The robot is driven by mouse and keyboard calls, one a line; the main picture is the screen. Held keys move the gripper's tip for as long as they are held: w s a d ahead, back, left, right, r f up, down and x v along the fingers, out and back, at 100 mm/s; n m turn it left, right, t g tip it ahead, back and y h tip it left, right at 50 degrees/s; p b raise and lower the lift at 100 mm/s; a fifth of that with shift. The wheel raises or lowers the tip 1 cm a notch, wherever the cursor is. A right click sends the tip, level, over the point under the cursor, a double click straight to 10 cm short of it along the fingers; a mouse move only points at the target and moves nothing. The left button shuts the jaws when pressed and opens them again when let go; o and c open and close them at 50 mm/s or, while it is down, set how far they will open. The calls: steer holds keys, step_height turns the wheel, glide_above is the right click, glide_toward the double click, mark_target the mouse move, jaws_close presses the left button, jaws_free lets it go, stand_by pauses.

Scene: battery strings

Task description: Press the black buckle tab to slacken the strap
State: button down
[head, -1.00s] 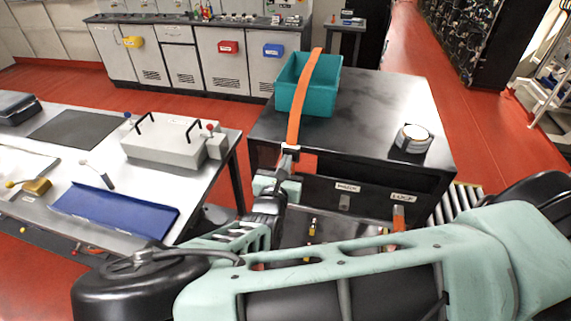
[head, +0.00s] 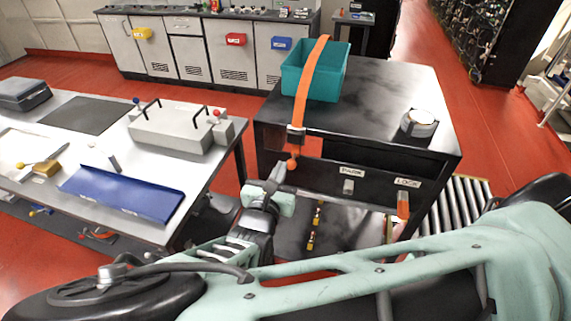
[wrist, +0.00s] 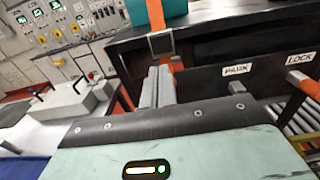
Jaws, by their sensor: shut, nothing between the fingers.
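An orange strap (head: 307,88) runs over the teal bin (head: 327,84) on the black cart and down its front edge. The black buckle (head: 296,133) sits on the strap at the front edge, with an orange strap end (head: 293,163) hanging below. In the wrist view the buckle (wrist: 161,43) shows as a dark square in a pale frame. My gripper (head: 281,168) is shut and empty, below and slightly left of the buckle, apart from it in the head view. In the wrist view its fingers (wrist: 158,76) point up just below the buckle. I cannot make out the tab itself.
The black cart top (head: 390,84) carries a round white-topped object (head: 419,123). Labels PARK and LOCK are on the cart front, with an orange-ended handle (head: 403,205) below LOCK. A steel bench (head: 85,145) with a grey box (head: 172,130) and blue tray (head: 122,192) stands left.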

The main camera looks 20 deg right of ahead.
steer(key=b+v, duration=0.1)
steer(key=v, duration=0.3)
stand_by(0.5)
steer(key=s+d+f+m+g+y+b, duration=0.1)
steer(key=s+d+f+m+g+b, duration=0.15)
steer(key=s+m+g, duration=0.3)
steer(key=s+d+f+m+g+b, duration=0.1)
steer(key=s+d+m+g, duration=0.2)
steer(key=s+m+g, duration=0.3)
steer(key=s+a+r+m+g+y+b, duration=0.3)
steer(key=s+a+r+m+y+b, duration=0.1)
steer(key=s+r+m+y, duration=0.4)
steer(key=shift+s+a+r+m+y+b, duration=0.2)
steer(key=shift+a+r+m+y+b, duration=0.1)
steer(key=shift+a+r+m+y, duration=0.65)
